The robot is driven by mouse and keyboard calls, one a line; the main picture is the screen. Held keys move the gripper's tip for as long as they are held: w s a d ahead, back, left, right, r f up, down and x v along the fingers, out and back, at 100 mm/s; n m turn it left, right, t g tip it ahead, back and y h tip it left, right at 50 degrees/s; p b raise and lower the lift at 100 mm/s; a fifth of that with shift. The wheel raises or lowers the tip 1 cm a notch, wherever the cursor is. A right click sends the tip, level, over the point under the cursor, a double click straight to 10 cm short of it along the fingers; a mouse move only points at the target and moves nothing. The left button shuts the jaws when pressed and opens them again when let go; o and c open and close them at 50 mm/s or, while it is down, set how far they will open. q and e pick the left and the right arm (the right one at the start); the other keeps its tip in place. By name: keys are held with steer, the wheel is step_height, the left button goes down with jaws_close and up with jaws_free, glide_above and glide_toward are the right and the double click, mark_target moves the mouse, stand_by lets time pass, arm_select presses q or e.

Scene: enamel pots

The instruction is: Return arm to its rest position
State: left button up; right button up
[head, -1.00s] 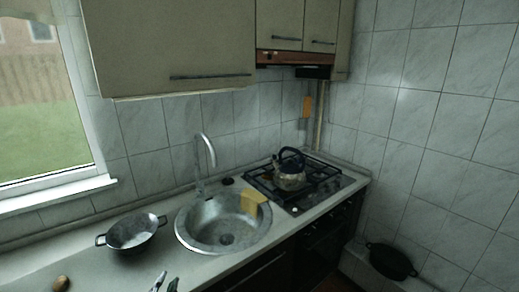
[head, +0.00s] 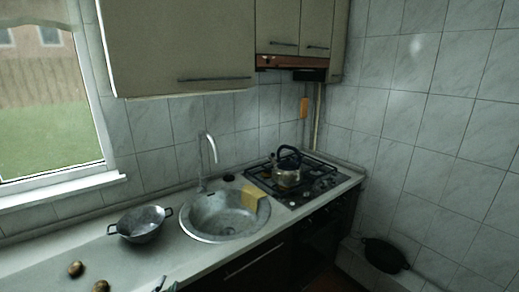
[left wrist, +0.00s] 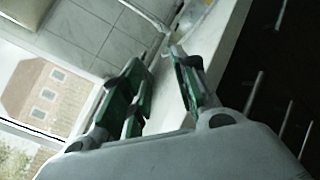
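My left gripper (head: 164,286) shows only as fingertips at the bottom edge of the head view, in front of the counter (head: 200,262). In the left wrist view the left gripper (left wrist: 157,57) has its two green-padded fingers spread, with nothing between them. The rest of my left arm is hidden below the head view. My right gripper is in neither view.
A metal colander (head: 141,225) stands left of the round sink (head: 212,229). Two brown potato-like items (head: 76,269) lie at the counter's left. A kettle (head: 286,173) sits on the gas stove (head: 310,180). A dark pan (head: 384,255) is low at right.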

arm_select(q)
steer(key=s+f+m+g+h, duration=0.1)
steer(key=s+f+m+g, duration=0.3)
steer(key=f+m, duration=0.6)
steer(key=s+a+f+m+g, duration=0.15)
steer(key=s+f+m, duration=0.5)
steer(key=f, duration=0.75)
steer(key=s+f+m+g+h, duration=0.1)
steer(key=s+f+m+g, duration=0.2)
steer(key=s+f+m, duration=0.6)
steer(key=s+a+f+m+g+y, duration=0.1)
steer(key=s+f+m+g, duration=0.25)
steer(key=s+f, duration=0.85)
steer(key=s+f+m+g+y, duration=0.15)
steer(key=s+f+g, duration=0.35)
steer(key=s+f, duration=0.75)
steer(key=s+d+r+h, duration=0.1)
steer(key=s+d, duration=0.1)
steer(key=s, duration=0.4)
steer(key=w+d, duration=0.4)
steer(key=shift+w+r, duration=0.15)
steer(key=shift+w, duration=0.1)
